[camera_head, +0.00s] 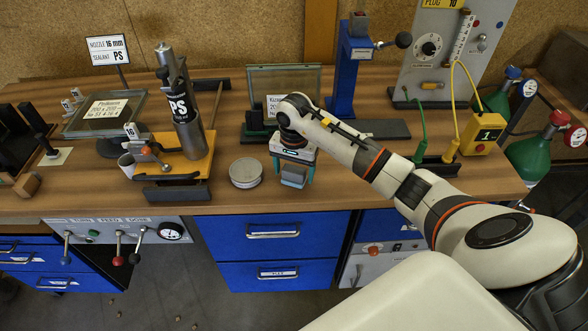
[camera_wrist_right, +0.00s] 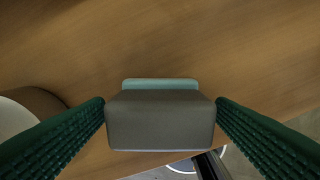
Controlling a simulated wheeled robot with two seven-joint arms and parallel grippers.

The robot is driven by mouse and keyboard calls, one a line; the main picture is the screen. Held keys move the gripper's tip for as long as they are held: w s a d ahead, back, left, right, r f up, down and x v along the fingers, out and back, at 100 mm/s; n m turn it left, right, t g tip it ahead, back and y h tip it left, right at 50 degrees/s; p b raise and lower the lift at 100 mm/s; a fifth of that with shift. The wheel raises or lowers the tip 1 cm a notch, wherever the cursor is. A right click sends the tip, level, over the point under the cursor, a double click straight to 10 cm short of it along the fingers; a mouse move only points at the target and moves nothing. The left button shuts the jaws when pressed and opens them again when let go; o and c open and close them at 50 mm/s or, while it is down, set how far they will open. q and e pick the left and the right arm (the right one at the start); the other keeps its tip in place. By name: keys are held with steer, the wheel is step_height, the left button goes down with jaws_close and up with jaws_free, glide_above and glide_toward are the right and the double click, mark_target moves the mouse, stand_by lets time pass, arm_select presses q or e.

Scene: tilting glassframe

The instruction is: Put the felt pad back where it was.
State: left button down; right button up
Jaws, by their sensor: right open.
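A small block with a grey top and a pale teal layer (camera_head: 293,175), which I take for the felt pad, is at the front middle of the wooden bench. In the right wrist view the block (camera_wrist_right: 160,125) lies between the two green ribbed fingers of my right gripper (camera_head: 292,172), with its teal layer (camera_wrist_right: 160,84) showing at the far side. My right gripper (camera_wrist_right: 160,105) is open around it, a finger close at each side; I cannot tell whether they touch. My left gripper is out of view.
A round grey tin (camera_head: 246,172) stands just left of my right gripper. A yellow-based fixture with a sealant cartridge (camera_head: 182,108) is further left. A framed glass pane (camera_head: 284,82) stands behind. A yellow box (camera_head: 481,135) and green bottles (camera_head: 532,158) are at the right.

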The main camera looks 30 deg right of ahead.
mark_target(294, 169)
steer(key=shift+r, duration=0.3)
step_height(294, 169, up, 12)
steer(key=b, duration=0.2)
steer(key=shift+f+b, duration=0.15)
steer(key=shift+b, duration=0.2)
